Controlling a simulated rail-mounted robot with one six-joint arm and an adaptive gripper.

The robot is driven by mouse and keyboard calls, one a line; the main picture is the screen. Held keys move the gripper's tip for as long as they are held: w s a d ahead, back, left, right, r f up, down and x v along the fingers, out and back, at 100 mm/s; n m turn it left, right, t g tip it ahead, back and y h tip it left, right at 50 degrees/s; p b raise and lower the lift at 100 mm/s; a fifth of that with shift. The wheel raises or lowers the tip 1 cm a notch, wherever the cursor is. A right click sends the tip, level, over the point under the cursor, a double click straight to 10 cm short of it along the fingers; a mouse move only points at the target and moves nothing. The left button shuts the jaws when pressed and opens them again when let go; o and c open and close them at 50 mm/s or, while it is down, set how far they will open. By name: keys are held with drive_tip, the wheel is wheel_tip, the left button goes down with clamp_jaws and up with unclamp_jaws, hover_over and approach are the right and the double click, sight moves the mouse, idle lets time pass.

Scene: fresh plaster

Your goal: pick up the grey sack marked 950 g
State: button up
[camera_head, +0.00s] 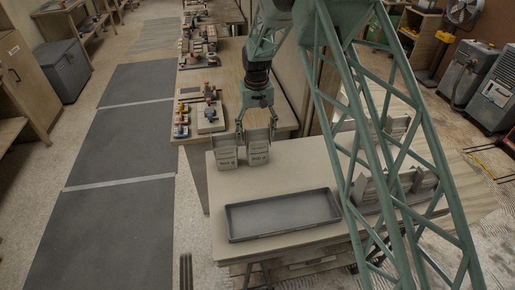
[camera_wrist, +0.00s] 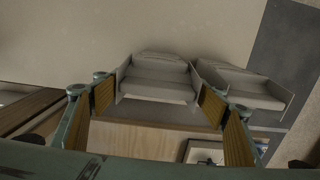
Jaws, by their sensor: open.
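An empty dark tray (camera_head: 232,228) lies on the near part of the pale table (camera_head: 290,180). More grey sacks (camera_head: 424,180) stand at the right, partly hidden behind my green lattice arm. A wooden bench (camera_head: 225,75) with small items stands beyond the table.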

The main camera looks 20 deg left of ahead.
sight(257, 141)
drive_tip(key=shift+d+f, duration=0.2)
drive_tip(key=shift+f, duration=2.4)
drive_tip(key=c, duration=1.1)
drive_tip(key=shift+c, duration=0.8)
drive_tip(key=shift+r, duration=0.2)
